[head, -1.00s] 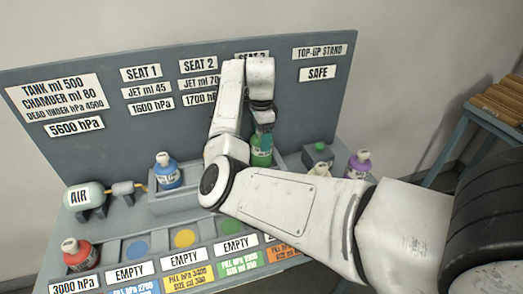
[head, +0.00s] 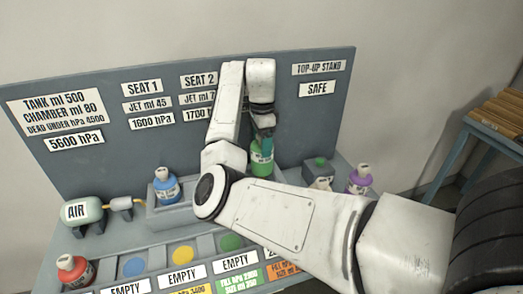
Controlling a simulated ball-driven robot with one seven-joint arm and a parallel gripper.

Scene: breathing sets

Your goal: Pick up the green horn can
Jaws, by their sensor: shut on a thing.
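The green horn can (head: 262,162) is upright at the third seat position on the rack, partly hidden by my arm and fingers. My gripper (head: 265,142) points down over its top and is shut on it. Whether the can's base touches the seat is hard to tell, as my arm covers part of that area.
A blue can (head: 166,187) sits on the seat block to the left, a purple can (head: 360,180) at the right, and a red can (head: 73,270) at front left. The back panel (head: 110,75) stands close behind.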

